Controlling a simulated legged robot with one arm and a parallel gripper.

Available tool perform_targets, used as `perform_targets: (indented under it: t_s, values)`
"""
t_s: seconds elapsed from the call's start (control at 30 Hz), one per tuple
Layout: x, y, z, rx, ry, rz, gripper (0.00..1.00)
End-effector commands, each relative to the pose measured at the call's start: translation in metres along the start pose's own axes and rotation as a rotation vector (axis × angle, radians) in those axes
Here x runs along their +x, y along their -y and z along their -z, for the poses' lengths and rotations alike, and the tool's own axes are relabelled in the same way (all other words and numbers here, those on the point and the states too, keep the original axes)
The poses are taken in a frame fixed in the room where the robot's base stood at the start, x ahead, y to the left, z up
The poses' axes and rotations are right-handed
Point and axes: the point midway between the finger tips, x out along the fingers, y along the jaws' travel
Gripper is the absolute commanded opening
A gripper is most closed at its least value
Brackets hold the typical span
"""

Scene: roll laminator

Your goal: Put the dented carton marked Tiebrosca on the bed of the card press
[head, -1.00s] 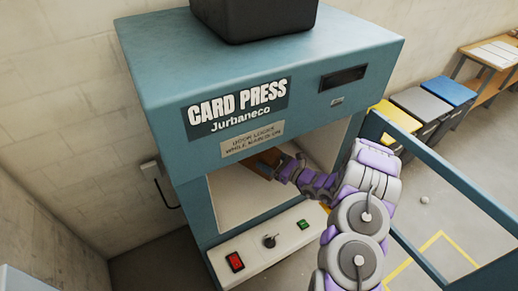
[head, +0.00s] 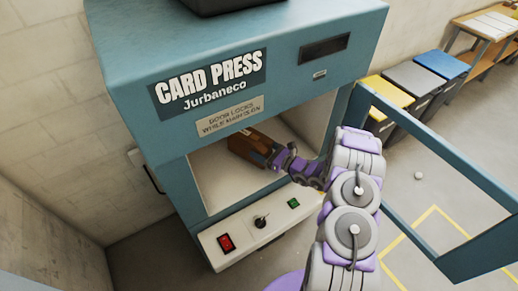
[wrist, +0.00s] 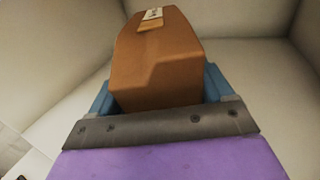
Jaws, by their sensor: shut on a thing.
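The card press (head: 225,30) is a blue-green cabinet with a lit, pale chamber, and its door (head: 440,150) stands open on the right. A brown carton (head: 252,148) is inside the chamber, over the pale bed (head: 212,185). My gripper (head: 275,158) reaches in through the opening and is shut on the carton. In the wrist view the carton (wrist: 160,65) sits between the blue jaws, with a dented near face and a label at its far end. The name on the label is too small to read. I cannot tell whether the carton touches the bed.
A control panel below the opening has a red switch (head: 226,242), a key switch (head: 261,221) and a green button (head: 293,203). A dark box (head: 230,3) sits on top of the press. Yellow, grey and blue bins (head: 445,66) stand at the back right.

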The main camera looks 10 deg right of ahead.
Motion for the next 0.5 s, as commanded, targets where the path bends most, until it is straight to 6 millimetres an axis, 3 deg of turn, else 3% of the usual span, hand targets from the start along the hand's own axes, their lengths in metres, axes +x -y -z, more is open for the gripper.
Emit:
perform_targets:
  t_s: [0.3, 0.5]
  values:
    - [0.0068, -0.0089, 0.0003, -0.006, -0.009, -0.002, 0.45]
    - [0.0036, -0.0043, 0.0021, -0.004, -0.004, 0.0, 0.45]
